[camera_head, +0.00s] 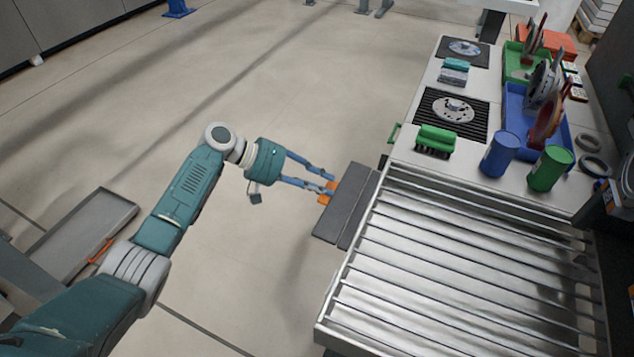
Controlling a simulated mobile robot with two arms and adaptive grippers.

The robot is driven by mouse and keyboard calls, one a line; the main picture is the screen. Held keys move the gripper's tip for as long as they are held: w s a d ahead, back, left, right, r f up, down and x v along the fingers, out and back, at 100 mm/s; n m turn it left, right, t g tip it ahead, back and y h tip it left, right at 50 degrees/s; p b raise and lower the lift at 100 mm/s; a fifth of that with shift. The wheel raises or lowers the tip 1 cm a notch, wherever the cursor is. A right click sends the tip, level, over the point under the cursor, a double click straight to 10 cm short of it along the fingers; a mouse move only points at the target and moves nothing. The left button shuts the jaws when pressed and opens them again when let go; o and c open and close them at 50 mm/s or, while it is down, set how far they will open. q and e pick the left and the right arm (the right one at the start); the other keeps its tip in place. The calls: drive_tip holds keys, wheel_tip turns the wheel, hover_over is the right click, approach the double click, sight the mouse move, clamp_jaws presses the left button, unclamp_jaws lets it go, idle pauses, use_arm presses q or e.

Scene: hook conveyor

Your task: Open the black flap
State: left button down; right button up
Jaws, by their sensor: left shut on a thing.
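The black flap (348,206) is a dark grey panel at the left side of the roller conveyor (460,255). It sticks out to the left over the floor and has an orange handle (325,197) on its left edge. My left gripper (331,183) reaches in from the left with its blue fingers at the orange handle, shut on it. The fingers partly cover the handle. My right gripper is not in view.
A worktable behind the conveyor holds a blue can (501,155), a green can (550,168), a green brush (436,140) and bins with discs. The floor left of the flap is clear. A grey tray-like object (85,235) stands at the left.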

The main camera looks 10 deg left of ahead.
use_arm(q)
drive_tip(key=shift+s+a+f, duration=0.15)
drive_tip(key=shift+s+f, duration=0.1)
drive_tip(key=shift+f, duration=0.3)
drive_tip(key=shift+s+a+f, duration=0.1)
drive_tip(key=shift+s+f, duration=0.15)
drive_tip(key=shift+f, duration=0.25)
drive_tip(key=c, duration=1.7)
unclamp_jaws()
drive_tip(key=shift+s+r, duration=0.1)
drive_tip(key=v, duration=0.4)
drive_tip(key=r+v, duration=0.1)
drive_tip(key=v, duration=0.3)
drive_tip(key=w+d+v, duration=0.1)
drive_tip(key=v, duration=0.3)
drive_tip(key=shift+s+a+r, duration=0.1)
drive_tip(key=shift+a+r, duration=0.2)
drive_tip(key=shift+r, duration=0.1)
drive_tip(key=shift+d, duration=0.1)
